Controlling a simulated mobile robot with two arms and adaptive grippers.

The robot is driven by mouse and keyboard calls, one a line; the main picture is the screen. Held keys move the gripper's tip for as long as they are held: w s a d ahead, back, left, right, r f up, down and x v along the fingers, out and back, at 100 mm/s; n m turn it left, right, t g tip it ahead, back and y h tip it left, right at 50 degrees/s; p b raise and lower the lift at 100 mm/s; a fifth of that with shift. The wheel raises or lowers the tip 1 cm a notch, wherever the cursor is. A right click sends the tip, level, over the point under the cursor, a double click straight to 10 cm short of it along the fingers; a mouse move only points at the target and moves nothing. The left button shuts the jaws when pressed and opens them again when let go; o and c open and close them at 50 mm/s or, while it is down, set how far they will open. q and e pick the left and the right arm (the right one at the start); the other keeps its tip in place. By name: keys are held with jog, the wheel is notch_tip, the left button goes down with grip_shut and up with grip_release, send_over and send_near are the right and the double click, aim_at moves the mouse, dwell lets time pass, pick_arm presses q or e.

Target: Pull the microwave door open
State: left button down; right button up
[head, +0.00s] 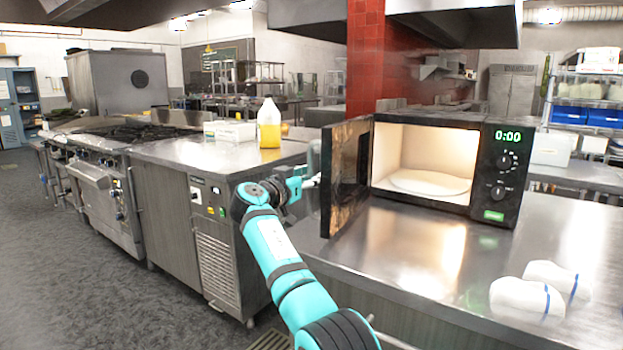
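The black microwave (510,152) stands on the steel counter with its lit inside and turntable plate (430,182) showing. Its door (347,170) is swung wide open, hinged at the left side and sticking out toward me. My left gripper is not in view.
Two white rolled cloths (528,298) lie on the steel counter (400,262) at the right front. A jug of yellow liquid (268,124) and a white box (229,131) stand on the counter to the left. The counter before the microwave is clear.

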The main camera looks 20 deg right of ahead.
jog(key=shift+o, duration=0.3)
jog(key=shift+d, duration=0.45)
jog(key=v, duration=1.2)
jog(key=shift+c, duration=0.3)
